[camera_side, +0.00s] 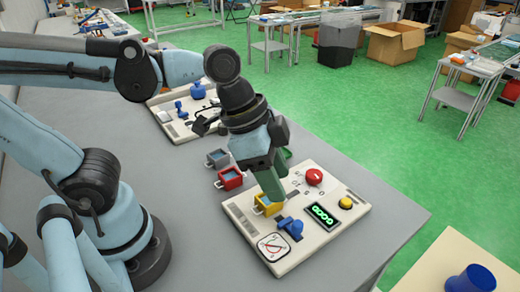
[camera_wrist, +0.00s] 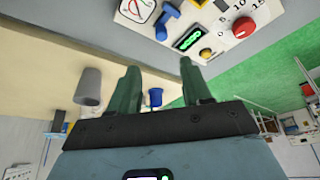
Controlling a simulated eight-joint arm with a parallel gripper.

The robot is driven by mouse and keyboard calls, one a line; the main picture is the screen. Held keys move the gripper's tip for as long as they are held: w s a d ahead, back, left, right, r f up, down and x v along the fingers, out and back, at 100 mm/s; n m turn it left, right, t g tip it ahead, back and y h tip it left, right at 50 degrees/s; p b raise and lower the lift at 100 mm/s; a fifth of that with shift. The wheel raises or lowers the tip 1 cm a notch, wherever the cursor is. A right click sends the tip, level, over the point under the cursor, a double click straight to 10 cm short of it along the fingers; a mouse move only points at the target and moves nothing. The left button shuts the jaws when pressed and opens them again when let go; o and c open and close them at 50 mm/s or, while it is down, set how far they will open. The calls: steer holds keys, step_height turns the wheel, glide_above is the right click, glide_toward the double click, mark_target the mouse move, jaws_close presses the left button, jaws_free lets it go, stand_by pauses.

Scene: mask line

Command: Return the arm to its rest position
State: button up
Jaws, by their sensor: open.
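My gripper (camera_side: 270,184) hangs from my arm over the near control panel (camera_side: 330,205), its green fingers pointing down by the small yellow box (camera_side: 268,205). Whether the fingers touch that box cannot be told from the side view. In the wrist view my gripper (camera_wrist: 160,75) has its two green fingers spread apart with nothing between them. My arm is stretched out from the left over the grey table.
A red box (camera_side: 230,179) and grey box (camera_side: 217,158) stand left. A blue cup (camera_side: 472,279) stands lower right.

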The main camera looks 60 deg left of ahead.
steer(key=shift+r, duration=0.15)
steer(key=shift+a, duration=0.1)
steer(key=w+a+f+n+t+y, duration=0.1)
steer(key=w+a+n+t+y, duration=0.2)
steer(key=a+n, duration=0.6)
steer(key=a+t, duration=0.1)
steer(key=a, duration=0.2)
steer(key=shift+w+f, duration=0.3)
steer(key=shift+f, duration=0.05)
